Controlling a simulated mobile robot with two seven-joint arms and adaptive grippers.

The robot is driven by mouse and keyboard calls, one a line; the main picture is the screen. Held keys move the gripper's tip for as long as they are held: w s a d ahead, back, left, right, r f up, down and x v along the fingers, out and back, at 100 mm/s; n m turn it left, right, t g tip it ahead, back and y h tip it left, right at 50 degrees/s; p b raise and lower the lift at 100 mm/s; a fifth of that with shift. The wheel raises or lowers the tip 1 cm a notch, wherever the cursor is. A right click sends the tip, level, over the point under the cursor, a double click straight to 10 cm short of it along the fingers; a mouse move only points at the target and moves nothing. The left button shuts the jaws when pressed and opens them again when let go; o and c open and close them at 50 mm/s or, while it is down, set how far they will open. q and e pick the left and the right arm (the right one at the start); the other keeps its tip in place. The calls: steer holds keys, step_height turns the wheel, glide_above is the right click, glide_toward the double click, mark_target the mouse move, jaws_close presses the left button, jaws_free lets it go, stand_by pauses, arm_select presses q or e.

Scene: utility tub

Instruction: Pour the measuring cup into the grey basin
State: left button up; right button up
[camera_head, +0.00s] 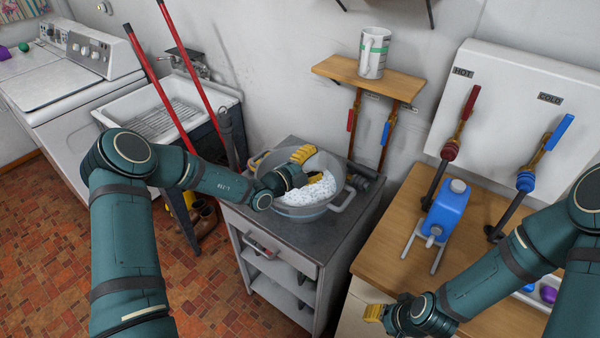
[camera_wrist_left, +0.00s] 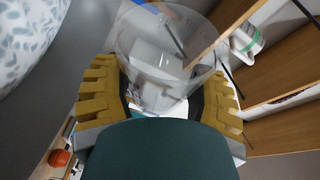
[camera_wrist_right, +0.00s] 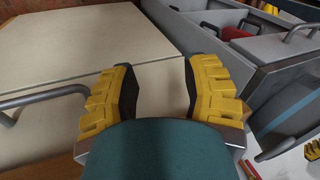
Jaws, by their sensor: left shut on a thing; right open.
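The grey basin (camera_head: 346,201) stands on a dark-topped cabinet and holds a white, blue-flecked mass, which also shows in the left wrist view (camera_wrist_left: 25,30). My left gripper (camera_head: 309,166) is over the basin. In the left wrist view it is shut on a clear measuring cup (camera_wrist_left: 170,38), with a yellow finger on each side. The cup is hard to make out in the head view, and I cannot tell its contents or exact tilt. My right gripper (camera_head: 373,313) is open and empty at the lower right, low beside the wooden counter; its spread fingers show in the right wrist view (camera_wrist_right: 165,88).
A white mug with a green band (camera_head: 373,55) stands on a wooden wall shelf (camera_head: 345,72) behind the basin. A blue jug (camera_head: 447,208) and hot and cold levers are at the right. Red poles (camera_head: 200,75) lean by the sink (camera_head: 222,97) at the left.

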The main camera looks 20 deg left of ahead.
arm_select(q)
steer(key=shift+w+a+r+n+t+p, duration=0.15)
steer(key=shift+a+n+t+p, duration=0.2)
steer(key=shift+n, duration=0.3)
steer(key=shift+a+r+n+t+p, duration=0.15)
steer(key=shift+a+n+t+p, duration=0.2)
steer(key=shift+n, duration=0.3)
stand_by(0.9)
steer(key=shift+a+r+n+h+p, duration=0.1)
steer(key=shift+a+n+h+p, duration=0.2)
steer(key=shift+n, duration=0.5)
stand_by(0.3)
steer(key=shift+w+a+n+t, duration=0.1)
steer(key=shift+a+n+t, duration=0.2)
steer(key=shift+n, duration=0.3)
stand_by(0.3)
stand_by(0.9)
